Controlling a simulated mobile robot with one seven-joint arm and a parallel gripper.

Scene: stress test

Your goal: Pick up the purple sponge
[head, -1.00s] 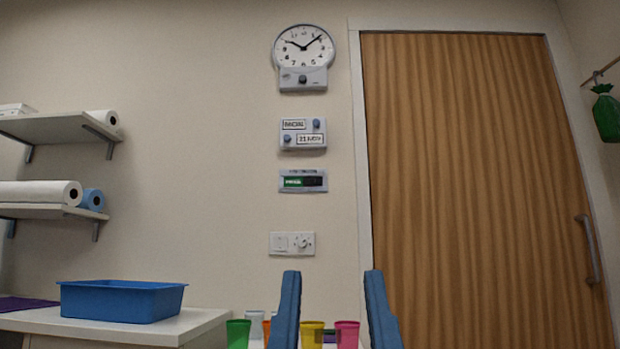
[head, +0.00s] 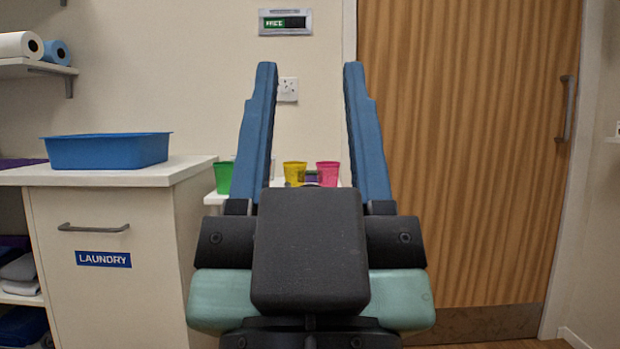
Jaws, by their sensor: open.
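My gripper (head: 310,68) points upward in the middle of the head view. Its two blue fingers are wide apart with nothing between them. A small purple patch (head: 311,177) shows between the fingers, low on the white surface behind, beside the yellow cup. It may be the purple sponge, but it is too small and too covered by my gripper to tell. My gripper is in front of it and apart from it.
Green (head: 223,178), yellow (head: 294,173) and pink (head: 328,174) cups stand on the white surface (head: 214,198) behind my gripper. A blue tub (head: 106,152) sits on the laundry cabinet (head: 110,222) at left. A wooden door (head: 470,180) fills the right.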

